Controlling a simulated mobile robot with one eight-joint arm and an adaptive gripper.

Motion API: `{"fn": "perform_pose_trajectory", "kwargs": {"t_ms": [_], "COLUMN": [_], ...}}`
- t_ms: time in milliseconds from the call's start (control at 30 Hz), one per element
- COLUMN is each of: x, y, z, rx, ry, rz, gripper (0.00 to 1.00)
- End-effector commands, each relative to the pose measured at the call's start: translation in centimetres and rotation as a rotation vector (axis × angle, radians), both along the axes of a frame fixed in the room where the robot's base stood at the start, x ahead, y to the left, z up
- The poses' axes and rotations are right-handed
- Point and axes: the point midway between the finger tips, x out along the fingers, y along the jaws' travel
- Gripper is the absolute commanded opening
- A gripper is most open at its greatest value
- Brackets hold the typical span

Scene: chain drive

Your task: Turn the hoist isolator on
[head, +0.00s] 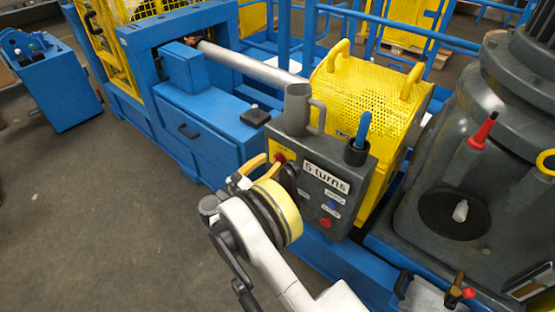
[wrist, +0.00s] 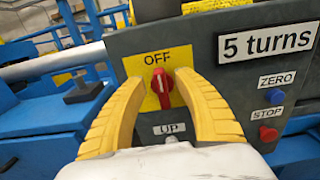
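The hoist isolator is a red rotary knob (wrist: 162,88) on a yellow plate (wrist: 146,68) marked OFF, on the grey control panel (wrist: 205,62). Its handle stands upright, with a pale mark along it, below the word OFF. In the head view the red knob (head: 280,156) shows just past my fingers. My gripper (wrist: 160,84) has its yellow fingers apart on both sides of the knob, with a gap visible on each side. In the head view my gripper (head: 264,168) is in front of the panel's left side.
The panel carries a "5 turns" label (wrist: 266,42), a blue ZERO button (wrist: 279,96), a red STOP button (wrist: 268,133) and an UP label (wrist: 169,128). A grey cup (head: 297,108) and a blue-handled tool (head: 359,135) sit on its top. A yellow mesh guard (head: 375,85) stands behind.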

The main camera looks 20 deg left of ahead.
Motion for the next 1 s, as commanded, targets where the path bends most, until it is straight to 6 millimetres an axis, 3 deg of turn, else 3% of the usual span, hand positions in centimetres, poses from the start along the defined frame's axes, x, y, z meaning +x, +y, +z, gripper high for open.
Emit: {"fn": "perform_pose_trajectory", "kwargs": {"t_ms": [233, 600, 700, 733, 1000], "x": [3.1, 3.6, 3.6, 3.6, 3.6], "y": [-1.3, -1.5, -1.5, -1.5, -1.5], "z": [-0.1, 0.1, 0.0, 0.0, 0.0], "rx": [0.001, 0.001, 0.001, 0.001, 0.003], "ry": [0.001, 0.001, 0.001, 0.001, 0.0], "rz": [-0.002, 0.001, 0.001, 0.001, 0.0], "gripper": [0.38, 0.37, 0.06, 0.0, 0.0]}}
